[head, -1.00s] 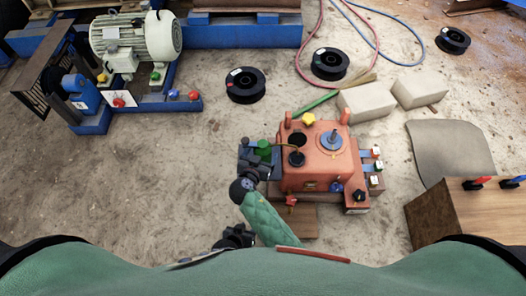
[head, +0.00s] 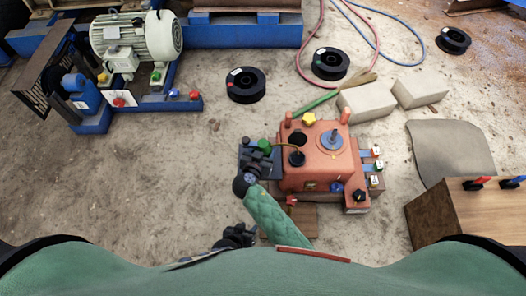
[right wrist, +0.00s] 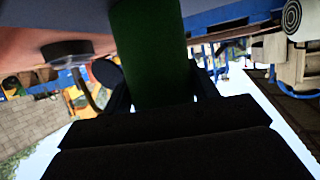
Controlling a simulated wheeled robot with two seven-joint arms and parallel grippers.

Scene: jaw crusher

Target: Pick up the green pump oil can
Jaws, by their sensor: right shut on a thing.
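The green pump oil can (head: 264,144) is small in the head view, at the left side of the orange-red machine (head: 318,160). My right gripper (head: 260,153) is at the can, its arm reaching up from below. In the right wrist view the can is a dark green cylinder (right wrist: 150,45) between the fingers, and the right gripper (right wrist: 160,88) is shut on it. Whether the can's base is clear of its support cannot be told. My left gripper (head: 236,236) is low in the head view, apart from the can; its jaws are too dark to read.
A dark blue plate (head: 246,158) lies beside the machine, close to the can. Black spools (head: 245,85) and pale blocks (head: 364,103) lie beyond. A motor on a blue frame (head: 135,40) stands upper left. A wooden box (head: 440,215) stands right. The floor at left is clear.

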